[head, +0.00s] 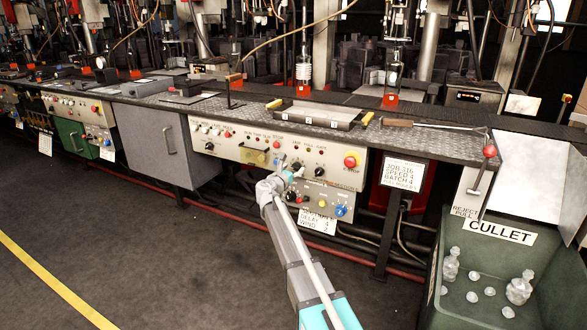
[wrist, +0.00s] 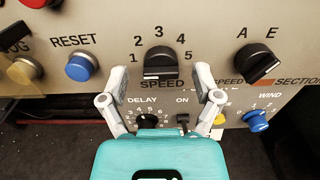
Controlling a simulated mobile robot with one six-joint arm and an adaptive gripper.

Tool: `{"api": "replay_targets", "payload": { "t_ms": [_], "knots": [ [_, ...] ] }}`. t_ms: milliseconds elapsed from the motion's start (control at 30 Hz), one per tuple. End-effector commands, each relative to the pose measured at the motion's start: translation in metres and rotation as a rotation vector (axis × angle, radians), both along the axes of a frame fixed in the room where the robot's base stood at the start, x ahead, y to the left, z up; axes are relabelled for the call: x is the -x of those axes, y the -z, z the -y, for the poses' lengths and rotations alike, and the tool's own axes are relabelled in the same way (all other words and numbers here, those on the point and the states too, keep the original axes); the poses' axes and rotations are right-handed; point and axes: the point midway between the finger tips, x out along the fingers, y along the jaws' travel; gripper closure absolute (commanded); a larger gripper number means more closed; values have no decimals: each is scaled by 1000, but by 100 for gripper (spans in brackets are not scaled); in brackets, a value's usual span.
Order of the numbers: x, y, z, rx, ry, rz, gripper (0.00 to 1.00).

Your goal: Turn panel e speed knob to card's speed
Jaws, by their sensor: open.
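The dark speed knob (wrist: 160,62) is centred in the wrist view, on a beige panel (head: 230,143) with numbers 1 to 5 arched over it and SPEED printed below. A pale strip shows on its near side; I cannot tell which number it points to. My gripper (wrist: 160,78) is open, its fingertips to the left and right of the knob with gaps visible. In the head view my gripper (head: 291,173) is at the panel's lower part and hides the knob. The white card (head: 403,173) at right reads JOB 316, SPEED 4, BATCH 4.
Close by are a blue RESET button (wrist: 80,68), a black A/E selector (wrist: 257,62), a DELAY knob (wrist: 148,120), a switch (wrist: 182,121) and a blue WIND knob (wrist: 256,121). A green cullet bin (head: 438,262) stands right. The floor at left is clear.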

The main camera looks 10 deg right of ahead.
Motion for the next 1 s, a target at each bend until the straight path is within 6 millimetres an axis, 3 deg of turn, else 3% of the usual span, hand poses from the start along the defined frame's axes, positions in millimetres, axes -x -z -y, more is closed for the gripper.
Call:
{"api": "replay_targets", "payload": {
  "t_ms": [200, 567, 1000],
  "knots": [
    [-12, 0, 8, 0, 0, 0, 18],
    [-12, 0, 9, 0, 0, 0, 20],
    [-13, 0, 9, 0, 0, 0, 100]
  ]
}}
